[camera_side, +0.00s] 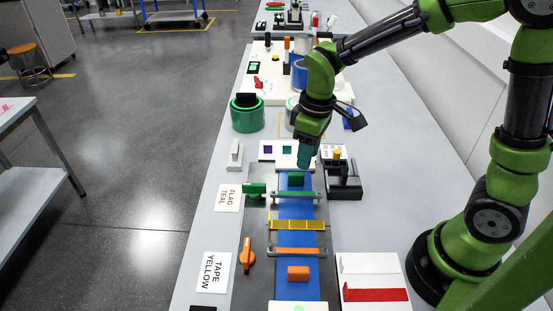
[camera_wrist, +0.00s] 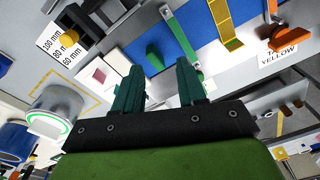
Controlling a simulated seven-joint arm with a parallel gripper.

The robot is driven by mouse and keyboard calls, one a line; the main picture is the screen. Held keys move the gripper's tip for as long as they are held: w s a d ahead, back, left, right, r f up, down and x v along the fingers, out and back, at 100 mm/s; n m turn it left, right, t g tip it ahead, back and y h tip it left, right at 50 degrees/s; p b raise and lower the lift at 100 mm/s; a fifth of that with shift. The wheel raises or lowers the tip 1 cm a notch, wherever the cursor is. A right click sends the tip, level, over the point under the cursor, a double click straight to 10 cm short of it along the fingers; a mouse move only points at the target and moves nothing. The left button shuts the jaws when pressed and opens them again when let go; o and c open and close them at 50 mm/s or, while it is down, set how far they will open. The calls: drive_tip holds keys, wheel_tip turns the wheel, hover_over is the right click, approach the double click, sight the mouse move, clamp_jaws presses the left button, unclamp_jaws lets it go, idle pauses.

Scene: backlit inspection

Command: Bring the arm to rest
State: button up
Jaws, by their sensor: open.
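My gripper (camera_side: 304,157) hangs over the far end of a blue belt (camera_side: 296,263) in the side view. In the wrist view, the two teal fingers of my gripper (camera_wrist: 160,90) stand well apart with nothing between them. A green block (camera_side: 296,179) lies on the belt just below and in front of the fingers in the side view. The green block also shows in the wrist view (camera_wrist: 154,58), beyond the fingertips and apart from them. An orange block (camera_side: 298,273) lies at the near end of the belt.
A green rail (camera_side: 296,195), a yellow rail (camera_side: 297,225) and an orange rail (camera_side: 297,251) cross the belt. A black fixture (camera_side: 344,180) stands right of the belt. Cards read FLAG TEAL (camera_side: 228,198) and TAPE YELLOW (camera_side: 216,273).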

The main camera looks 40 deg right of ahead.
drive_tip(key=s+d+r+m+t+y, duration=0.1)
drive_tip(key=s+d+r+m+t, duration=0.1)
drive_tip(key=s+r+m+t, duration=0.4)
drive_tip(key=s+r+m, duration=0.2)
drive_tip(key=s+r, duration=0.3)
drive_tip(key=r, duration=0.1)
drive_tip(key=shift+d+t, duration=0.3)
